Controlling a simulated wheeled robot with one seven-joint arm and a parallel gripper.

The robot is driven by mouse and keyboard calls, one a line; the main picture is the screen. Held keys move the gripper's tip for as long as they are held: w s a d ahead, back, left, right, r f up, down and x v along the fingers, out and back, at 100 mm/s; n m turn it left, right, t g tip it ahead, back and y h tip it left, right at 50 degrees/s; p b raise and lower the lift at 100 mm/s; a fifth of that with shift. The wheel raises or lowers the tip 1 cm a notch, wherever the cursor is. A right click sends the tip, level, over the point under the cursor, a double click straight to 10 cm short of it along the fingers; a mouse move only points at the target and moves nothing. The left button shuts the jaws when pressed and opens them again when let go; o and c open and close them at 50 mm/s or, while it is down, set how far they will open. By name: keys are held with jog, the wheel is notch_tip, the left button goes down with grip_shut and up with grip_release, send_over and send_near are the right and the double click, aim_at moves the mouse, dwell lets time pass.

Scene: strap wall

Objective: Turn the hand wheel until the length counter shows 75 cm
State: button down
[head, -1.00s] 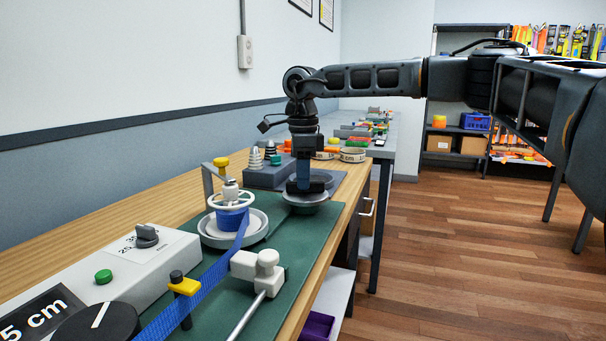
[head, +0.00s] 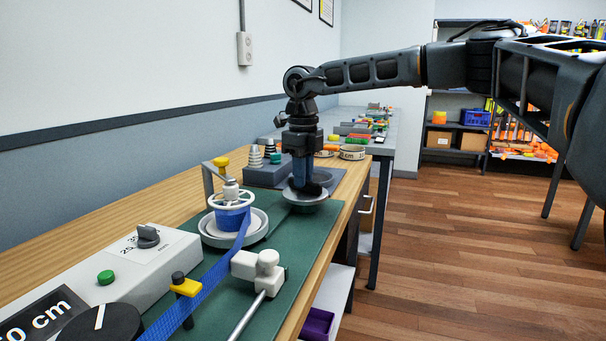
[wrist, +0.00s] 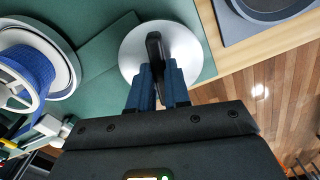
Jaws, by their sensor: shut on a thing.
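The hand wheel (head: 305,199) is a silver-grey disc on the green mat. A black grip bar (wrist: 154,45) stands across it in the wrist view. My gripper (head: 302,185) points straight down over the wheel; in the wrist view its blue fingers (wrist: 158,78) are shut on the black bar, one on each side. The length counter (head: 42,318) is a black display at the lower left of the head view. It reads a number ending in "0 cm"; its front part is cut off by the frame edge.
A reel of blue strap (head: 232,214) stands left of the wheel, its strap (head: 205,287) running toward the front past a yellow clip (head: 186,287). A grey block (head: 268,173) stands behind.

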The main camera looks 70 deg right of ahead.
dwell(0.4)
jog(key=c, duration=1.1)
grip_release()
jog(key=shift+r, duration=0.1)
jog(key=shift+r+p, duration=0.45)
jog(key=shift+r, duration=3.35)
